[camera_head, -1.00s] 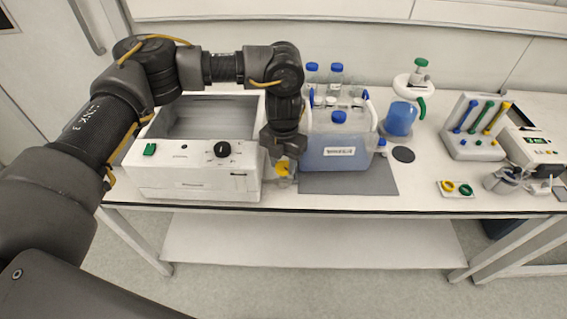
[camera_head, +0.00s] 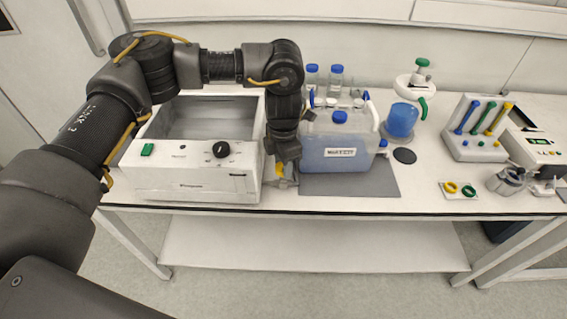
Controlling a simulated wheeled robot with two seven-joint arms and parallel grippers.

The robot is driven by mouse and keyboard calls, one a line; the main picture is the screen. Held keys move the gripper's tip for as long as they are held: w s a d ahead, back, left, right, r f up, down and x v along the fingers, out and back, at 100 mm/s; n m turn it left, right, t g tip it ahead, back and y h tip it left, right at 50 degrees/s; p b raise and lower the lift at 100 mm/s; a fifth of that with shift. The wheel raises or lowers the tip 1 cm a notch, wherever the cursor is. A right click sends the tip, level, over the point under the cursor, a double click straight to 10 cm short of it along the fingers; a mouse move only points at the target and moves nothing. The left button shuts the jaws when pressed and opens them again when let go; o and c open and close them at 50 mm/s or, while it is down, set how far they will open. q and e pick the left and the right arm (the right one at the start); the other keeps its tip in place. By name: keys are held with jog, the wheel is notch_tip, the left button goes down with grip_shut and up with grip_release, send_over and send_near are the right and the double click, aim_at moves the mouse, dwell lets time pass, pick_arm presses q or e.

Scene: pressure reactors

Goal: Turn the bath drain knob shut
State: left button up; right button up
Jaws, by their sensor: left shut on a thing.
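The water bath (camera_head: 195,180) is a white box with an open grey basin, a green switch and a black dial on its front panel. Its yellow drain knob (camera_head: 279,171) sits low at the bath's right front corner, on a small pale fitting. My left gripper (camera_head: 282,166) points down from above and is shut on the yellow knob. The dark gripper body hides part of the knob, which shows as a narrow upright strip. My right gripper is not in view.
A blue-filled jerrycan (camera_head: 338,150) stands on a grey mat (camera_head: 350,183) close to the right of my left gripper. Blue-capped bottles (camera_head: 336,77) are behind it. The table's front edge is close.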

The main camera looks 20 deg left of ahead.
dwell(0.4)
pick_arm(q)
jog(key=o, duration=1)
jog(key=shift+c, duration=0.2)
notch_tip(320, 180, up, 11)
